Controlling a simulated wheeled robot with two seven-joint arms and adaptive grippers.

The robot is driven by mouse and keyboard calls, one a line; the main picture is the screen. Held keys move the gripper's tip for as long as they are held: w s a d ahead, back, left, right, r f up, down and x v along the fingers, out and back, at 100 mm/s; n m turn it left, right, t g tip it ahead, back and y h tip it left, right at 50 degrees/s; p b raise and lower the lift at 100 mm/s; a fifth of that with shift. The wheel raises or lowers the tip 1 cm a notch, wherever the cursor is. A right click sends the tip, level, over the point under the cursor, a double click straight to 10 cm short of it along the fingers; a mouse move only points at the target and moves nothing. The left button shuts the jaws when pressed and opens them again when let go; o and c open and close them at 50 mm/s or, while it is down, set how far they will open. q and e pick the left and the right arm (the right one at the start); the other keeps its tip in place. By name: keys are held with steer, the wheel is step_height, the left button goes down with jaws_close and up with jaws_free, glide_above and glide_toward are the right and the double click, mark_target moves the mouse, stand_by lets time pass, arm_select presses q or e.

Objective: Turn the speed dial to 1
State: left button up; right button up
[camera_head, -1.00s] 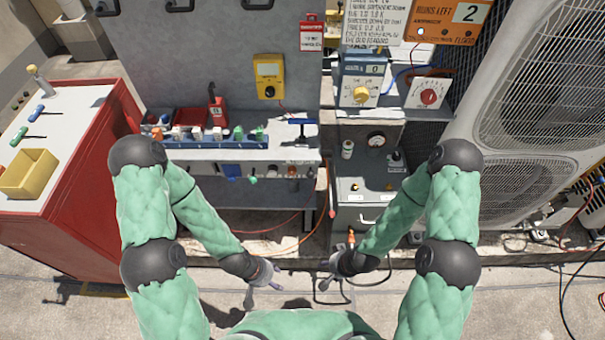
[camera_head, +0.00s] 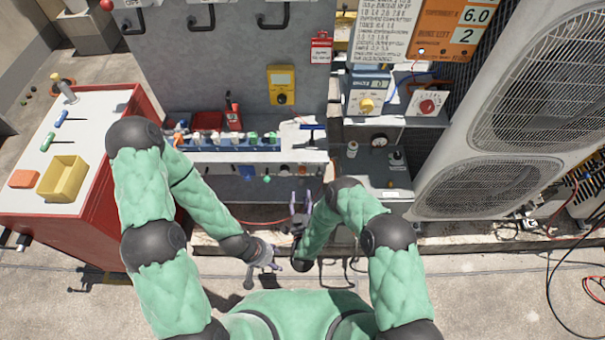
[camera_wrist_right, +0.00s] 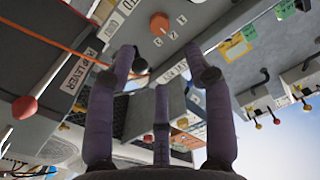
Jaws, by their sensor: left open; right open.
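Two dials show at the right of the bench in the head view. A yellow knob (camera_head: 367,105) is on a blue-topped box with a small display. A red round dial (camera_head: 428,106) with marks around it is on a white panel to its right. I cannot read which is labelled speed. My right gripper (camera_head: 300,204) is open and empty, pointing up in front of the bench, apart from both dials. In the right wrist view its open fingers (camera_wrist_right: 160,60) show below an orange knob (camera_wrist_right: 160,23) with marks. My left gripper (camera_head: 264,275) is open and empty, low over the floor.
A yellow multimeter (camera_head: 282,85) hangs on the grey panel. An orange sign (camera_head: 450,35) is above the dials. A large condenser unit (camera_head: 530,100) stands at the right. A red cabinet with a yellow bin (camera_head: 63,178) is at the left. The floor in front is mostly clear.

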mark_target(302, 173)
steer(key=w+b, duration=0.1)
steer(key=w, duration=0.9)
steer(key=shift+w, duration=0.1)
jaws_close()
